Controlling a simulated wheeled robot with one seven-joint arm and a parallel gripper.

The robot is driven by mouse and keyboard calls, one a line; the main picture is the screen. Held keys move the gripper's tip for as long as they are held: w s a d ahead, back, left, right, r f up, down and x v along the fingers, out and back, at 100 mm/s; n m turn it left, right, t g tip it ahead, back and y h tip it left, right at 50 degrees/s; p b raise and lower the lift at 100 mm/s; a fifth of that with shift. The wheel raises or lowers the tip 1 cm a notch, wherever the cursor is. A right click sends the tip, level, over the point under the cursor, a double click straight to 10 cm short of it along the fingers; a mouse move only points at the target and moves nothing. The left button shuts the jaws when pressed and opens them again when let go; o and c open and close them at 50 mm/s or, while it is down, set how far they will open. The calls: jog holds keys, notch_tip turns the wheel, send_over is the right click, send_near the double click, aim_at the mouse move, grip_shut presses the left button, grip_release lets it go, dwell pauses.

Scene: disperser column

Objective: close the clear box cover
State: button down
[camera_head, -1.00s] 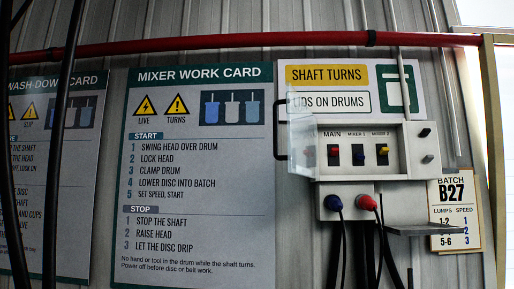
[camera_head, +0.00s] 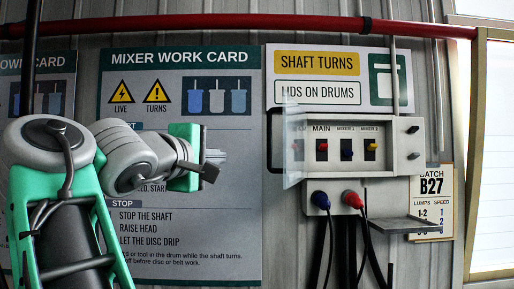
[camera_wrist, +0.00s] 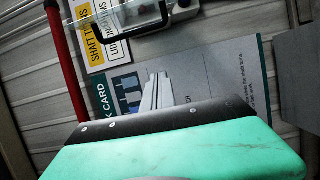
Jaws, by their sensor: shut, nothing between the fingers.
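The switch box (camera_head: 402,150) is a pale box on the wall with switches under labels such as MAIN. Its clear cover (camera_head: 293,150) stands swung open at the box's left side, with a black handle (camera_head: 271,140) on its outer left edge. The handle (camera_wrist: 118,38) also shows at the top of the wrist view. My gripper (camera_head: 222,157) is left of the cover, in front of the mixer work card, apart from the handle. Its fingers (camera_wrist: 157,80) are together and empty in the wrist view, below the handle.
A blue plug (camera_head: 320,200) and a red plug (camera_head: 352,199) with hanging cables sit below the box. A small grey shelf (camera_head: 415,224) juts out at lower right. A red pipe (camera_head: 230,22) runs along the wall above the cards.

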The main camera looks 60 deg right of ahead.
jog(key=s+d, duration=0.4)
jog(key=d, duration=0.7)
jog(key=shift+g, duration=0.3)
jog(key=shift+r, duration=0.1)
jog(key=shift+s+d+b, duration=0.1)
jog(key=shift+s+b, duration=0.05)
jog(key=shift+b, duration=0.15)
